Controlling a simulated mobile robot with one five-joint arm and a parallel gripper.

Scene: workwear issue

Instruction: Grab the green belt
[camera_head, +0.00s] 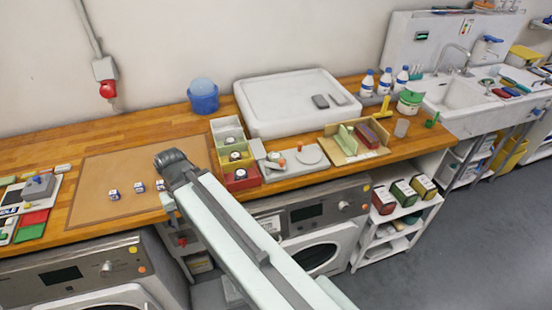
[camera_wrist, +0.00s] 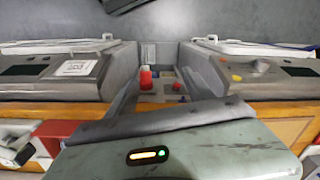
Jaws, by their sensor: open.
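I cannot pick out a green belt with certainty in either view. Several small dark round items, possibly rolled belts, sit in a row of open bins (camera_head: 228,133) coloured pale green, yellow and red; their own colour is too small to tell. My gripper (camera_head: 172,160) is above the worktop's front part, just left of those bins, at the right edge of the brown mat. In the wrist view my gripper (camera_wrist: 160,85) shows two dark fingers spread apart with nothing held between them. That view looks past the worktop edge to the machines and floor.
The brown mat (camera_head: 95,170) holds several small white-and-blue items. A blue tub (camera_head: 203,100) and large white tray (camera_head: 290,105) stand behind. A wooden divided holder (camera_head: 340,155) is right of the bins. Washing machines (camera_head: 320,215) and a shelf unit stand below the worktop.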

